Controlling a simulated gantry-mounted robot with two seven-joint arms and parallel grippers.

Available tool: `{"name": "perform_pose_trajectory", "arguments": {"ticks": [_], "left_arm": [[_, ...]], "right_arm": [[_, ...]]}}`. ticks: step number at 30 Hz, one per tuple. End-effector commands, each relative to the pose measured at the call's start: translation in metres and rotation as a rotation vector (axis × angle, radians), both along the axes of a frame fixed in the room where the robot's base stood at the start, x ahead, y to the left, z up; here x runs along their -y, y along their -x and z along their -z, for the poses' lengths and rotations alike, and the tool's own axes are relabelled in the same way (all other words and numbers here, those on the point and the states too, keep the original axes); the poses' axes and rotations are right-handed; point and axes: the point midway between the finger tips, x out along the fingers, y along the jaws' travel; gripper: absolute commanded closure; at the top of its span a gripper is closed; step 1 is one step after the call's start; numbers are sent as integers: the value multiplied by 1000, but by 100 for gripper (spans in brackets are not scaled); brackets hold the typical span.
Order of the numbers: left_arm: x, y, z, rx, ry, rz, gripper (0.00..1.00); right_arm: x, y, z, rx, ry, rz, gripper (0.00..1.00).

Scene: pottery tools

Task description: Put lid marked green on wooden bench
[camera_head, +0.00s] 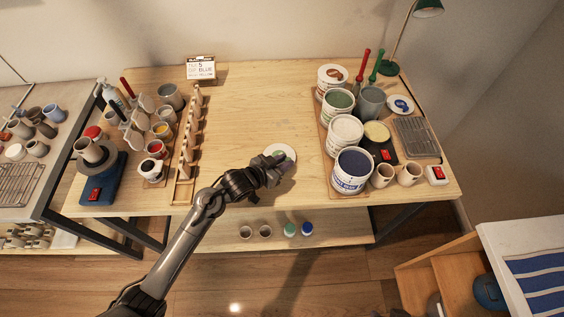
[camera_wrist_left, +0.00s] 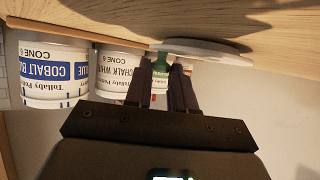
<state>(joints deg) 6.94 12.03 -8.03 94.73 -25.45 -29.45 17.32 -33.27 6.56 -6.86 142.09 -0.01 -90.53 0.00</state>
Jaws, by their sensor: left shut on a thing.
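The white round lid (camera_head: 280,151) is at the middle right of the wooden bench (camera_head: 240,110), with a green patch at its centre. My left gripper (camera_head: 275,171) reaches over it from the front and is shut on the lid's middle. In the left wrist view the picture is upside down; the lid (camera_wrist_left: 205,49) shows edge-on, flat along the bench top, and my left gripper's fingers (camera_wrist_left: 165,82) come to its middle. Whether the lid rests on the wood or hangs just above it, I cannot tell. My right gripper is not in view.
A board with several glaze buckets, such as the cobalt blue one (camera_head: 352,170), stands right of the lid. A wooden rack (camera_head: 189,145) and several pots stand to the left. The bench middle behind the lid is clear. A shelf with cups (camera_head: 265,231) lies below.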

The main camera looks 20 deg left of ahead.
Motion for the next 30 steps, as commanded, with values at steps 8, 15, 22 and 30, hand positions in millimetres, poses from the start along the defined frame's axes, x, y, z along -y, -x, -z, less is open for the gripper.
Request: {"name": "perform_pose_trajectory", "arguments": {"ticks": [8, 15, 22, 30], "left_arm": [[-3, 5, 20, -22, -12, 0, 59], [-3, 5, 21, -22, -13, 0, 51], [-4, 4, 15, -21, -13, -1, 51], [-16, 31, -10, -19, -12, -1, 51]], "right_arm": [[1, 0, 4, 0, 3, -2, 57], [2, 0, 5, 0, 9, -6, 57], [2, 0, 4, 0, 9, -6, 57], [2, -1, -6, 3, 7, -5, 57]]}}
